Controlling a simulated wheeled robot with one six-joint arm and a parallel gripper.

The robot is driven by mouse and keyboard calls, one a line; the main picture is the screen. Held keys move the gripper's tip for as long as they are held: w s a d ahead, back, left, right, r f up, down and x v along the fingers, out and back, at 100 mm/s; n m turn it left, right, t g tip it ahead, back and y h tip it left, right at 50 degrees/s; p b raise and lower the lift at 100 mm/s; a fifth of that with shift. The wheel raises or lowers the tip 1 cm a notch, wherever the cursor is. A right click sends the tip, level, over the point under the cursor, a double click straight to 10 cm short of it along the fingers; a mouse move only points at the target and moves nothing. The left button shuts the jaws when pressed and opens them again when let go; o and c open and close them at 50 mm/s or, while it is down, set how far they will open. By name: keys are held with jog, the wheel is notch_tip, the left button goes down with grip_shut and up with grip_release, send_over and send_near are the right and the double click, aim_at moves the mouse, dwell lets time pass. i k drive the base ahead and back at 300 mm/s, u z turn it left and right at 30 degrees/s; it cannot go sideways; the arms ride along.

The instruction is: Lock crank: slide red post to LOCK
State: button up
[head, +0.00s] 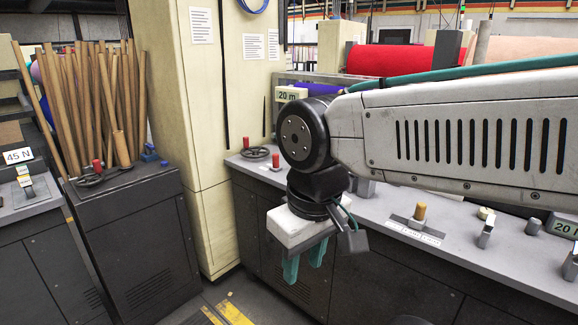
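My gripper (304,262) hangs down in front of the grey console (385,235), its two teal fingers apart with nothing between them. On the console's left end, a red post (276,161) stands upright beside a black crank wheel (255,153), left of my arm. A second red post (97,166) stands at another black wheel (92,180) on the dark cabinet at left. I cannot read any LOCK mark, nor tell which post the task names. My arm hides part of the console top.
A tan-topped post (420,212) and several small levers stand along the console's right part. A cream pillar (185,110) rises between cabinet and console. Cardboard tubes (85,95) lean at left. Felt rolls (390,59) lie behind. Floor shows in the gap below the pillar.

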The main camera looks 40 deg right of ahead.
aim_at(276, 168)
jog(key=z, duration=0.55)
jog(key=i, duration=1.05)
jog(key=u, duration=0.7)
